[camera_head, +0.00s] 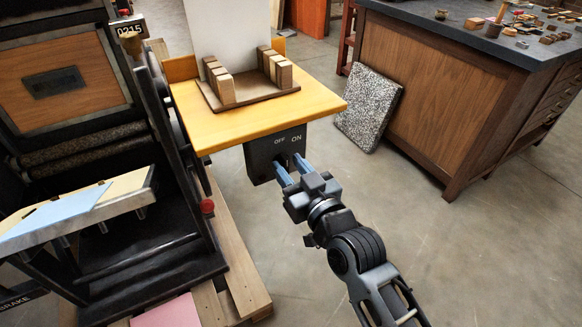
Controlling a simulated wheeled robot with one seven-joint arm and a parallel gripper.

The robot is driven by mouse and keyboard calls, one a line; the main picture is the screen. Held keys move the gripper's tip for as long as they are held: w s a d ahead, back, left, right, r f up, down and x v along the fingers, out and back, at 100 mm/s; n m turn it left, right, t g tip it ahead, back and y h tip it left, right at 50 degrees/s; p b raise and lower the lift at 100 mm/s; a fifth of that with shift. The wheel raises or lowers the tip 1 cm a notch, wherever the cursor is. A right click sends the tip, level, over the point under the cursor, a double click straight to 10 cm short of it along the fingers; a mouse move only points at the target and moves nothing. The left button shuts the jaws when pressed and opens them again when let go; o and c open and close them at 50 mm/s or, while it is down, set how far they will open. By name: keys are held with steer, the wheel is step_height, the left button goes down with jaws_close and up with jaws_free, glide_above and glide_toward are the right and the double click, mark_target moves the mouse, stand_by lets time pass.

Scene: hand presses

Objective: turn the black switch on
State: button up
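The black switch (262,158) is a dark box under the front edge of a yellow wooden tabletop, with white OFF and ON labels side by side, OFF on the left. My gripper (288,161) is at the front of this box, just below the labels. Its two blue fingers are apart and point at the box, with a gap visible between them. The lever or rocker is hidden or too dark to make out, so its position and any touch by the fingers cannot be told.
The yellow tabletop (220,121) bears a brown tray (248,96) with wooden blocks. A black press (155,100) with a red knob (207,207) stands left, above a wooden pallet (240,265). A speckled slab (368,106) leans on a wooden cabinet (430,95). The floor at right is clear.

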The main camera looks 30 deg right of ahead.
steer(key=shift+c, duration=0.2)
jaws_close()
